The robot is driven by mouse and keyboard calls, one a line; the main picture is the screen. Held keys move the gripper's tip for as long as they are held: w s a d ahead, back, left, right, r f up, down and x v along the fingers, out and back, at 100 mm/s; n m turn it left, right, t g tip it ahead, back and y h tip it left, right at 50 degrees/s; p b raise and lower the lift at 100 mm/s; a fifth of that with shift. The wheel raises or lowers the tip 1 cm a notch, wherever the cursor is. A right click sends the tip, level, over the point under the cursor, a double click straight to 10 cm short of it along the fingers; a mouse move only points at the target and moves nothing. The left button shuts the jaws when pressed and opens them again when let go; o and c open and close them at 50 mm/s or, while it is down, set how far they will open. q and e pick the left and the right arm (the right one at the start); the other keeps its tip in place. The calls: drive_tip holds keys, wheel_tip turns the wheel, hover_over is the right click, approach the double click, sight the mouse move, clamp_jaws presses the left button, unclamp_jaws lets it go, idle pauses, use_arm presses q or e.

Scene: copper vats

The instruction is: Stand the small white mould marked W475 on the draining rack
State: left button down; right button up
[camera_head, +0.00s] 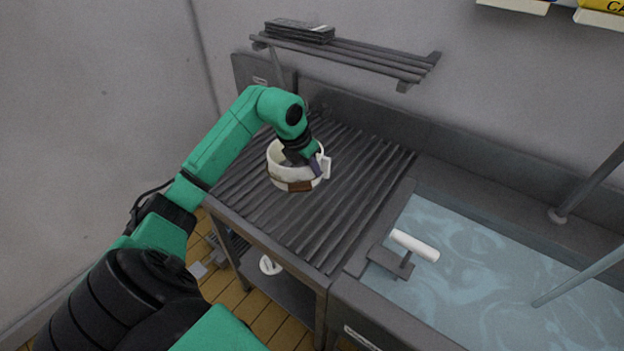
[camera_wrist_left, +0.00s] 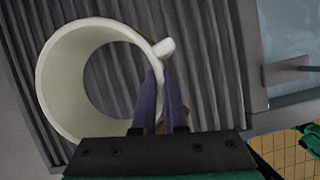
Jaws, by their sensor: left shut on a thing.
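The white mould (camera_head: 279,173) is a short open ring with a small white lug on its right and a brown patch low on its front. In the left wrist view the mould (camera_wrist_left: 58,75) shows from above, open through its middle. My left gripper (camera_head: 312,167) is shut on the mould's wall beside the lug, and its purple fingers (camera_wrist_left: 163,85) show in the left wrist view. The mould is upright over the ribbed grey draining rack (camera_head: 345,215); I cannot tell whether it touches. The mark W475 is not readable. My right gripper is not in view.
A water-filled sink (camera_head: 470,270) lies right of the rack, with a white-handled tool (camera_head: 415,245) at its near left edge. A slatted wall shelf (camera_head: 360,56) with a dark stack (camera_head: 298,31) hangs behind. The rack's right and front are clear.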

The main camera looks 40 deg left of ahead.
sight(314, 183)
use_arm(q)
drive_tip(key=f+p, duration=0.1)
drive_tip(key=f, duration=0.4)
drive_tip(key=shift+d, duration=0.2)
drive_tip(key=shift+a+f, duration=0.15)
drive_tip(key=shift+f, duration=0.05)
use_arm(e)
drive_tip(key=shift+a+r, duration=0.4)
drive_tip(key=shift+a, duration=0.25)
use_arm(q)
drive_tip(key=c, duration=1.4)
unclamp_jaws()
drive_tip(key=shift+f, duration=0.15)
drive_tip(key=o, duration=0.4)
drive_tip(key=shift+o, duration=0.2)
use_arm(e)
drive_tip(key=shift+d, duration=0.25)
